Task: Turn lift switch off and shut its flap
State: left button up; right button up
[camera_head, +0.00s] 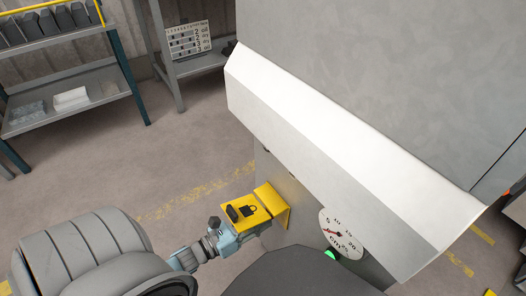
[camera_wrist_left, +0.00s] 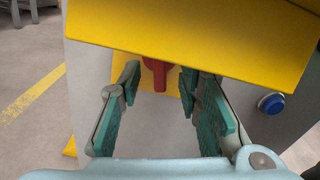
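The yellow flap (camera_head: 262,218) with a black padlock mark stands raised, sticking out from the machine's side; it also spans the top of the left wrist view (camera_wrist_left: 200,30). Under it, the red lift switch handle (camera_wrist_left: 158,73) points down in front of a yellow plate (camera_wrist_left: 143,78). The flap hides the handle's top, and the head view does not show the switch. My left gripper (camera_wrist_left: 160,88) is open below the flap, its green-padded fingers on either side of the handle with gaps visible. In the head view, the flap partly hides this gripper (camera_head: 226,240). My right gripper is not in view.
The grey and white machine (camera_head: 340,140) fills the right side. A round dial (camera_head: 342,233) with a green light (camera_head: 330,254) sits right of the flap. A blue button (camera_wrist_left: 271,103) is right of the switch. Shelves (camera_head: 70,110) stand far left; floor between is clear.

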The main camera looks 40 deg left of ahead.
pick_arm(q)
jog(key=shift+x, duration=0.9)
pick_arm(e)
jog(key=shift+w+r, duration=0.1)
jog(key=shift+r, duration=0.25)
pick_arm(q)
grip_shut()
